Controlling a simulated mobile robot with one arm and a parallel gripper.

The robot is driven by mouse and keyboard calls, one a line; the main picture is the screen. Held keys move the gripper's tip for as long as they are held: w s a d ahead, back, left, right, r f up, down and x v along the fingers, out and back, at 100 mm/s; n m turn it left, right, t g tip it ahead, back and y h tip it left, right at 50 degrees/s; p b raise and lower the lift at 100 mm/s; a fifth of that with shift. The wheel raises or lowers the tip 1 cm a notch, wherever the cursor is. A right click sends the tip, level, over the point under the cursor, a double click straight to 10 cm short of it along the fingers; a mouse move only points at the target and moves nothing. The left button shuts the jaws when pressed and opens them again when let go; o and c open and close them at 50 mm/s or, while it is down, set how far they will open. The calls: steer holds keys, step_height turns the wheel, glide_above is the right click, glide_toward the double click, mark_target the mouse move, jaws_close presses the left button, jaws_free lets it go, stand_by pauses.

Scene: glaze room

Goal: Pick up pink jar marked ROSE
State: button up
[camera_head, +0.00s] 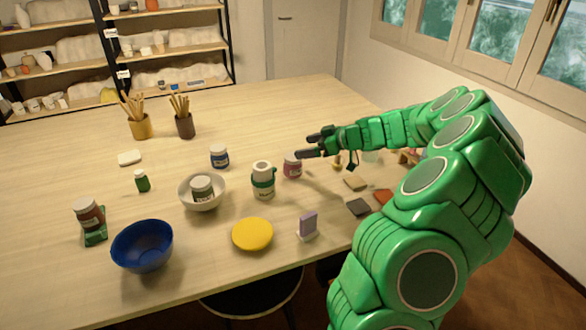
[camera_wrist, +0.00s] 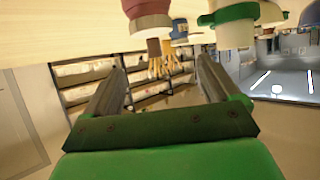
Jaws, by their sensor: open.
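The pink jar (camera_head: 292,168) stands upright on the table, with a pale label too small to read. My gripper (camera_head: 309,147) is open and empty, reaching in from the right with its fingers close to the jar's upper right side. I see no contact. Part of the jar is cut off in the wrist view.
A green-and-white jar (camera_head: 263,180) stands just left of the pink jar. A blue-labelled jar (camera_head: 219,156) and a white bowl (camera_head: 201,205) holding another jar are farther left. Tiles (camera_head: 358,207) lie to the right, under my arm. The table behind the pink jar is clear.

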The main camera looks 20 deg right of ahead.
mark_target(289, 159)
step_height(289, 159, down, 4)
steer(key=shift+f, duration=0.25)
steer(key=shift+w+a+f, duration=0.1)
steer(key=shift+f, duration=0.1)
steer(key=shift+w+r+x, duration=0.1)
steer(key=shift+w+x, duration=0.05)
steer(key=shift+x, duration=1.1)
steer(key=shift+w+r+x, duration=0.1)
steer(key=shift+r+x, duration=0.05)
steer(key=shift+x, duration=1.1)
steer(key=shift+w+r+x, duration=0.1)
steer(key=shift+w+x, duration=0.05)
steer(key=shift+x, duration=1.1)
steer(key=shift+s, duration=0.1)
steer(key=c, duration=1.3)
